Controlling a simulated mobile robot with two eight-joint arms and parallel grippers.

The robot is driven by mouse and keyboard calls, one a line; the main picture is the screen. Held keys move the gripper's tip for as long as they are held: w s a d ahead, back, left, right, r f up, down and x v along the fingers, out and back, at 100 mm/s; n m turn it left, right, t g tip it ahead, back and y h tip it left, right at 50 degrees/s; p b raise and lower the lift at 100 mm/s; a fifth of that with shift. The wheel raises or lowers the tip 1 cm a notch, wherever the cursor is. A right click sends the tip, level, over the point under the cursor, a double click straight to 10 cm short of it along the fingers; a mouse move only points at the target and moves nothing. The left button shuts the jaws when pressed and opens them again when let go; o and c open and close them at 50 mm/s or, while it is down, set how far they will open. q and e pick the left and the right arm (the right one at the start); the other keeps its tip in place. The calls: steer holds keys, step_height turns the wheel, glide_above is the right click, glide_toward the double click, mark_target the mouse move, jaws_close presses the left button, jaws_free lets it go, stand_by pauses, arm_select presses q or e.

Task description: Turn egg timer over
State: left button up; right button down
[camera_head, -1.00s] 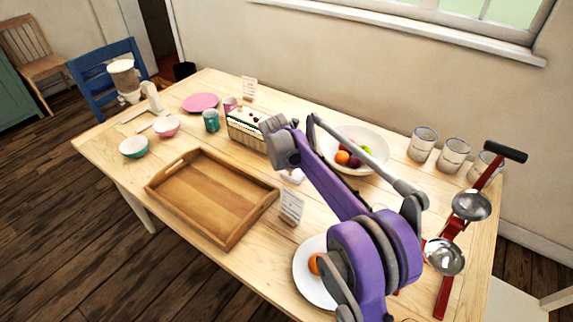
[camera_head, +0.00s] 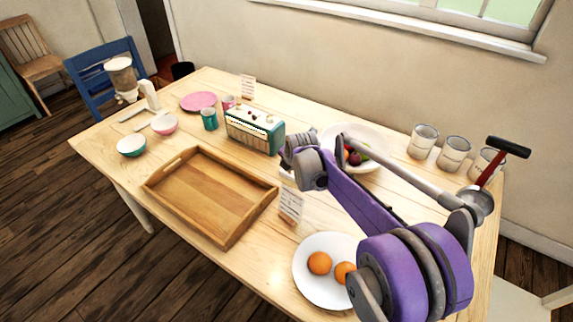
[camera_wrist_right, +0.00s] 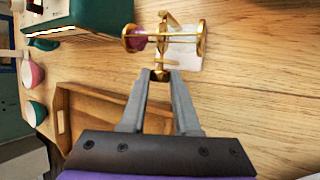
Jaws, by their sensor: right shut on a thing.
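The egg timer (camera_wrist_right: 165,36) shows in the right wrist view as a brass frame with a round disc at each end and pink sand near its left end. Its long axis runs across the picture, by a white base (camera_wrist_right: 187,58). My right gripper (camera_wrist_right: 160,77) is shut on a small brass part at the near side of the timer. In the head view my purple right arm reaches in from the lower right, and its wrist hides most of the timer and the fingertips. My left gripper is in neither view.
A teal radio (camera_head: 254,131) stands close left of the wrist. A wooden tray (camera_head: 165,193), a small card (camera_head: 290,203), a plate with oranges (camera_head: 308,294) and a fruit bowl (camera_head: 333,133) surround it. Canisters (camera_head: 453,153) stand at the right.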

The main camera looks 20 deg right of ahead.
steer(key=shift+s+d+f+t+y, duration=0.15)
steer(key=shift+t+y, duration=0.45)
steer(key=shift+t, duration=0.4)
steer(key=shift+m, duration=0.3)
steer(key=c, duration=0.6)
jaws_free()
steer(key=shift+c, duration=0.2)
steer(key=v, duration=1)
steer(key=shift+s+r+p, duration=0.25)
steer(key=shift+s+p, duration=0.1)
steer(key=shift+d, duration=0.15)
